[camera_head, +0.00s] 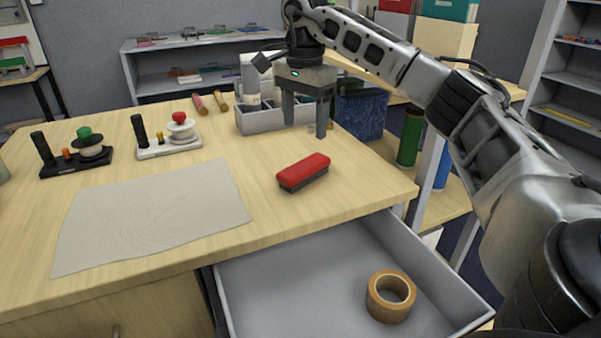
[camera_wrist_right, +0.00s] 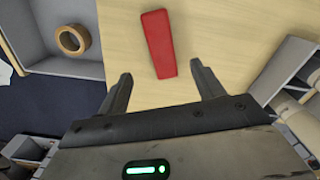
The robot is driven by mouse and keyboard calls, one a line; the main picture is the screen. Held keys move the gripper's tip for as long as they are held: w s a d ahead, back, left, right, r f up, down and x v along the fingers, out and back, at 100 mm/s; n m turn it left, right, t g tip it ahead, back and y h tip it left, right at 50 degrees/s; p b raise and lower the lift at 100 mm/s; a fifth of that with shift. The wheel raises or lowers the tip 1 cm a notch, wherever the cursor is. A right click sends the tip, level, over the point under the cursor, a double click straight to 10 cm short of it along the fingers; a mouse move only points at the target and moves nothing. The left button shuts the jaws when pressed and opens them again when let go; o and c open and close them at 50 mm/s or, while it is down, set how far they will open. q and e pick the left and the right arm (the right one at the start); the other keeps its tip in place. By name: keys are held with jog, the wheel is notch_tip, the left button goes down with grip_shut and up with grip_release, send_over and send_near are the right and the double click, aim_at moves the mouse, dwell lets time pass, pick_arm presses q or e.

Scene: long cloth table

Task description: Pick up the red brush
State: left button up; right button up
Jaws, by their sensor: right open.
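The red brush (camera_head: 303,170) has a red top and a dark underside. It lies on the wooden table (camera_head: 240,240) near its right front edge. In the right wrist view the red brush (camera_wrist_right: 158,43) lies lengthwise ahead of the fingertips, with its near end close to the space between them. My right gripper (camera_head: 305,128) is open and empty, pointing down above the table, behind the brush and apart from it. Its two fingers also show in the right wrist view (camera_wrist_right: 163,80). My left gripper is not in view.
An open grey drawer (camera_head: 280,290) below the table holds a tape roll (camera_head: 391,296). A grey caddy (camera_head: 262,119) with bottles stands behind my right gripper. A pale cloth sheet (camera_head: 150,215) lies at left. Two small devices (camera_head: 75,150) (camera_head: 168,138) stand behind it.

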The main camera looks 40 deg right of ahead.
aim_at(305, 165)
notch_tip(305, 165, down, 6)
jog(key=shift+r, duration=0.1)
jog(key=f, duration=0.5)
jog(key=shift+w+d+f+b, duration=0.1)
jog(key=shift+w+d+b, duration=0.05)
jog(key=shift+d+b, duration=0.15)
jog(key=c, duration=1.1)
